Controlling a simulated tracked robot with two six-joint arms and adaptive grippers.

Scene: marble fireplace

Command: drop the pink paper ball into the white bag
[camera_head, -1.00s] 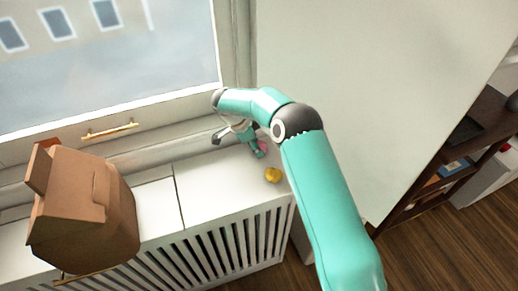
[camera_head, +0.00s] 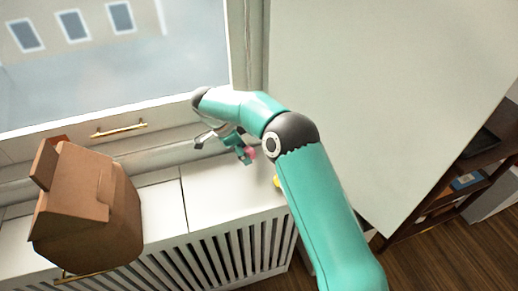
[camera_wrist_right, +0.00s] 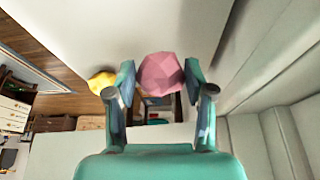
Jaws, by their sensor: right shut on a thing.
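The pink paper ball (camera_head: 252,154) is held between the fingers of my right gripper (camera_head: 246,154), over the right part of the white ledge. In the right wrist view the ball (camera_wrist_right: 160,73) sits between the two teal fingertips, which are shut on it. A brown bag (camera_head: 88,208) with a folded-over top stands at the left end of the ledge, well left of the gripper. No white bag shows in these views; the inside of the brown one is hidden. My left gripper is not in view.
A yellow ball (camera_head: 277,182) is partly hidden behind my right arm; it also shows in the wrist view (camera_wrist_right: 101,82). The white ledge (camera_head: 215,195) is clear between bag and gripper. A window with a brass handle (camera_head: 118,130) is behind; a dark shelf (camera_head: 455,185) stands right.

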